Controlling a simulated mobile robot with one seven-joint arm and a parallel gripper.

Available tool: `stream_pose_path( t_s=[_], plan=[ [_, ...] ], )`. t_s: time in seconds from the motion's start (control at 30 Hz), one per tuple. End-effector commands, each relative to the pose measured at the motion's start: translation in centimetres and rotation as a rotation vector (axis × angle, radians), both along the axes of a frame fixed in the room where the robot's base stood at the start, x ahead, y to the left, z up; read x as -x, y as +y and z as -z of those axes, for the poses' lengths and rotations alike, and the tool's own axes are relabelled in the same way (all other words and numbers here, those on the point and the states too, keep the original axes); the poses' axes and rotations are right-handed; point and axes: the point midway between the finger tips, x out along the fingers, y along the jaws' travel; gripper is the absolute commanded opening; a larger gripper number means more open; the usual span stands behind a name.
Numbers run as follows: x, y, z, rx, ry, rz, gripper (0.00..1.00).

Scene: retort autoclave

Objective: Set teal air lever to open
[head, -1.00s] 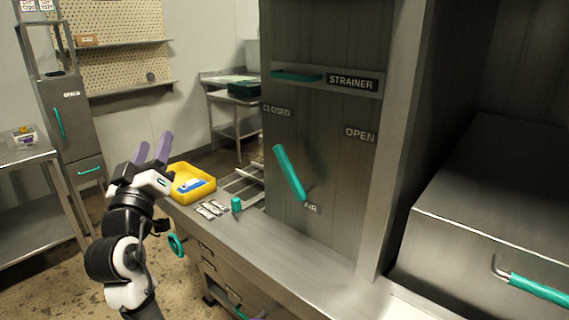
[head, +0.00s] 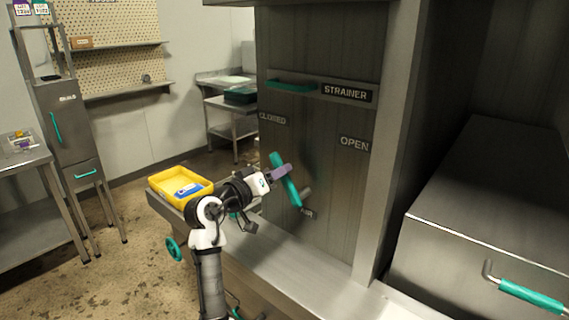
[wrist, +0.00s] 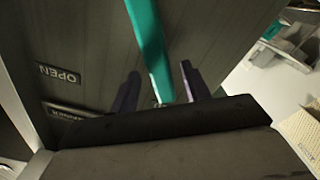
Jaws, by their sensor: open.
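The teal air lever (head: 287,184) is on the grey panel (head: 330,215), above the AIR label (head: 307,214). It tilts up and to the left, towards the CLOSED label (head: 272,119). The OPEN label (head: 354,144) is to its right. My gripper (head: 283,171) is at the lever, its purple fingers open. In the wrist view the lever (wrist: 150,45) runs between the two fingers (wrist: 160,88). I cannot tell whether either finger touches it.
A teal handle (head: 292,86) and the STRAINER label (head: 346,92) are higher on the panel. A yellow bin (head: 180,184) sits on the counter to the left. A steel box with a teal handle (head: 531,296) stands at the right.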

Motion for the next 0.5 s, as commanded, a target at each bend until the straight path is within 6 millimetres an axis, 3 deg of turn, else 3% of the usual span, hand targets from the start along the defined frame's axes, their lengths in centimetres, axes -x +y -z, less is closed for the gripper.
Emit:
stream_pose_path(
  t_s=[0.2, 0.5],
  plan=[
    [-2.3, -2.0, -0.2, -0.001, 0.001, 0.001, 0.47],
    [-3.0, -2.5, 0.0, -0.001, -0.001, -0.001, 0.47]
  ],
)
